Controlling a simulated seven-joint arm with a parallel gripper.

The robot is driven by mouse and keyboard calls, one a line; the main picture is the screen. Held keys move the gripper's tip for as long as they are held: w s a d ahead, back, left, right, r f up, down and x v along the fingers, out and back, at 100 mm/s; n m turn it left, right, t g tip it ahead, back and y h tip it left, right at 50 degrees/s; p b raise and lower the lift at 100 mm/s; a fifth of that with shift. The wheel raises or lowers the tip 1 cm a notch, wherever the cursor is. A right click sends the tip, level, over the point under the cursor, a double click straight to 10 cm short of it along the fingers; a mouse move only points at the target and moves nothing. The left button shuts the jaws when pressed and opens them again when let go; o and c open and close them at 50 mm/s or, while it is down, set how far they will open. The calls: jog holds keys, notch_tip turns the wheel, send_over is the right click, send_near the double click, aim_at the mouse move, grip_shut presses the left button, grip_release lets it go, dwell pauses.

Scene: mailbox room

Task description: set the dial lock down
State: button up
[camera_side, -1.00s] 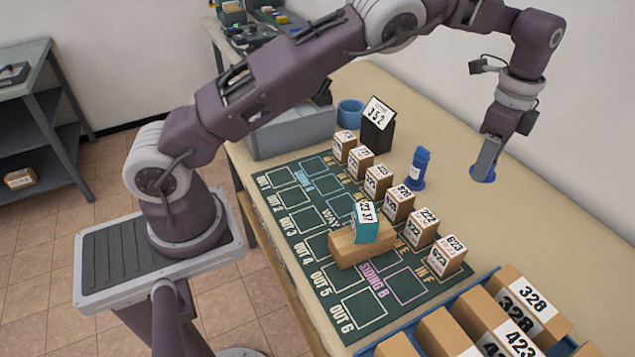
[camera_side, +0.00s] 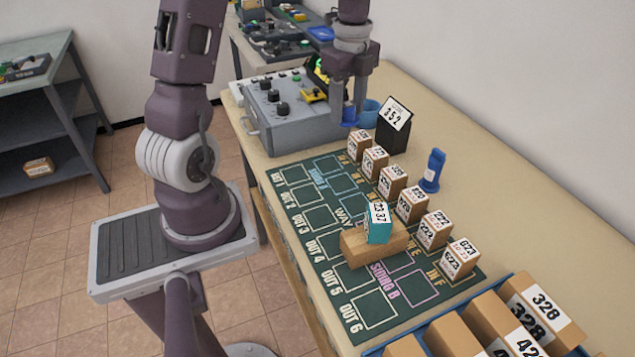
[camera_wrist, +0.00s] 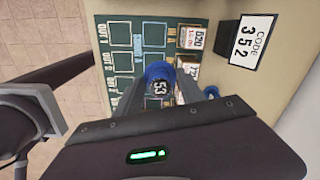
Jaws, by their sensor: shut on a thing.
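My gripper (camera_side: 349,104) is shut on the dial lock, a blue round piece (camera_side: 349,117). It is raised near the right end of the grey console, close to the blue cup (camera_side: 371,110). In the wrist view the dial lock (camera_wrist: 159,72) shows between the fingers as a blue ring with a dark face marked with white digits, apparently 53. Part of it is hidden by the fingers and wrist. I cannot tell its exact height above the table.
A black stand with a "352" code card (camera_side: 395,118) is right of the cup. A green mat (camera_side: 322,217) carries a teal box (camera_side: 379,224) on a wooden block and a row of numbered boxes. A blue bottle-like item (camera_side: 432,170) stands behind them. The table's right strip is clear.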

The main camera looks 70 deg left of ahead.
jog(key=m, duration=0.1)
send_over(317, 182)
notch_tip(317, 182, down, 16)
jog(key=shift+r, duration=0.2)
jog(key=shift+f, duration=0.1)
jog(key=o, duration=1.4)
jog(key=shift+o, duration=0.2)
